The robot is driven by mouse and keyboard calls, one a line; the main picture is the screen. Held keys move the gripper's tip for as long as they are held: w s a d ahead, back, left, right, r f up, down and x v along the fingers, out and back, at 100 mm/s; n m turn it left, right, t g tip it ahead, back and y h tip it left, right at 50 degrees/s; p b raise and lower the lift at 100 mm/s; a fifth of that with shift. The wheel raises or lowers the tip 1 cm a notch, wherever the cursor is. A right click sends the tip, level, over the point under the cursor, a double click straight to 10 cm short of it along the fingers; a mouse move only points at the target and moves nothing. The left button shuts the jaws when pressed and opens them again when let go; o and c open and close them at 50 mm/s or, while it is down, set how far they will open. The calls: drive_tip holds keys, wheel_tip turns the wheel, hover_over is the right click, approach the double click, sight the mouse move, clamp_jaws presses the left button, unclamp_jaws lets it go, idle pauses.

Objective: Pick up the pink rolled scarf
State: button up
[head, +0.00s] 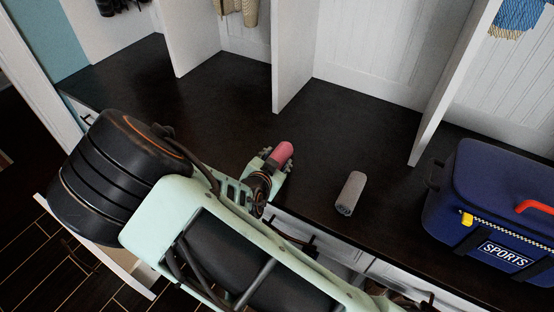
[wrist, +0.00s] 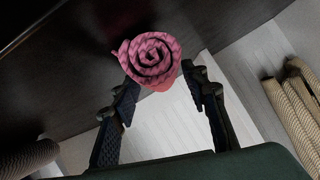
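The pink rolled scarf (head: 282,152) is at the dark bench's near side, left of the grey roll, in the head view. In the wrist view its spiral end (wrist: 150,60) faces the camera, at the fingertips. My gripper (head: 268,162) is right at the scarf. In the wrist view the two fingers (wrist: 162,78) stand apart, one at each side of the scarf's lower part. The scarf overlaps the left fingertip there, and a firm hold on it does not show. The scarf's underside is hidden, so I cannot tell whether it rests on the bench.
A grey roll (head: 350,193) lies on the bench to the right. A blue sports bag (head: 490,215) stands farther right. White dividers (head: 296,55) rise from the bench behind. The dark bench top (head: 225,105) is clear behind the gripper. Tan hanging cloth (wrist: 292,100) shows in the wrist view.

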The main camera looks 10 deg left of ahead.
drive_tip(key=c, duration=0.7)
drive_tip(key=shift+o, duration=0.2)
drive_tip(key=shift+r, duration=0.1)
